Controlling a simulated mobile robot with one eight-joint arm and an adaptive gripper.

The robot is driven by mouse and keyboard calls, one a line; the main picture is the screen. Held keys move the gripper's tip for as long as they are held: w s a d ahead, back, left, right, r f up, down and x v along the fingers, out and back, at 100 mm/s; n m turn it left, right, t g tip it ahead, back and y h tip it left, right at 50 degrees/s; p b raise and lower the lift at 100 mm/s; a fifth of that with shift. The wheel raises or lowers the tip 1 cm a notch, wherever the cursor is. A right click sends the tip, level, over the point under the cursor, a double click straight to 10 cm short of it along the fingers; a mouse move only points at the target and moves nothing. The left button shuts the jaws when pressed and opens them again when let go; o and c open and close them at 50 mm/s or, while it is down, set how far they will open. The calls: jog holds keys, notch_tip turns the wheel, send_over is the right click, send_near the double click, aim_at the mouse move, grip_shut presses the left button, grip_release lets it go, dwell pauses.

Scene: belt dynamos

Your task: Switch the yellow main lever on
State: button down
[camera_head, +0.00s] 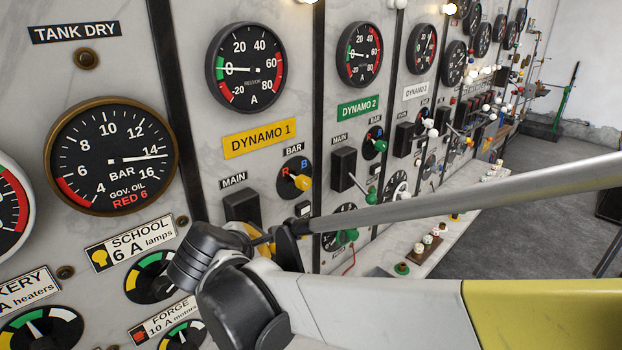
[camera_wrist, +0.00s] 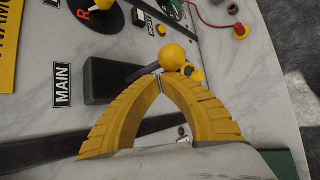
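The main lever's yellow ball knob (camera_wrist: 173,57) stands just beyond my fingertips in the wrist view. A dark shaft runs from the ball toward the black main switch block (camera_wrist: 112,80), beside the MAIN label (camera_wrist: 62,86). The ball lies on the right side of the block in that view, which is the panel's lower side. My gripper (camera_wrist: 160,82) is shut, its yellow finger tips together close to the ball; I cannot tell whether they touch it. In the head view, the block (camera_head: 241,206) shows under DYNAMO 1; my gripper (camera_head: 262,240) and wrist hide the lever.
The yellow-knobbed BAR selector (camera_head: 301,182) sits right of the block in the head view. Another yellow knob (camera_wrist: 197,75) is behind the lever ball. The DYNAMO 2 switch block (camera_head: 343,168) is further right. My arm crosses in front of the panel; open floor (camera_head: 520,220) lies right.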

aim_at(255, 228)
jog(key=r, duration=0.1)
jog(key=r+g+h+p, duration=0.1)
jog(key=r+n+g+h+p, duration=0.1)
jog(key=shift+w+a, duration=0.15)
jog(key=shift+w, duration=0.1)
dwell(0.4)
jog(key=shift+r+p, duration=0.55)
jog(key=shift+r, duration=0.2)
jog(key=shift+f, duration=0.1)
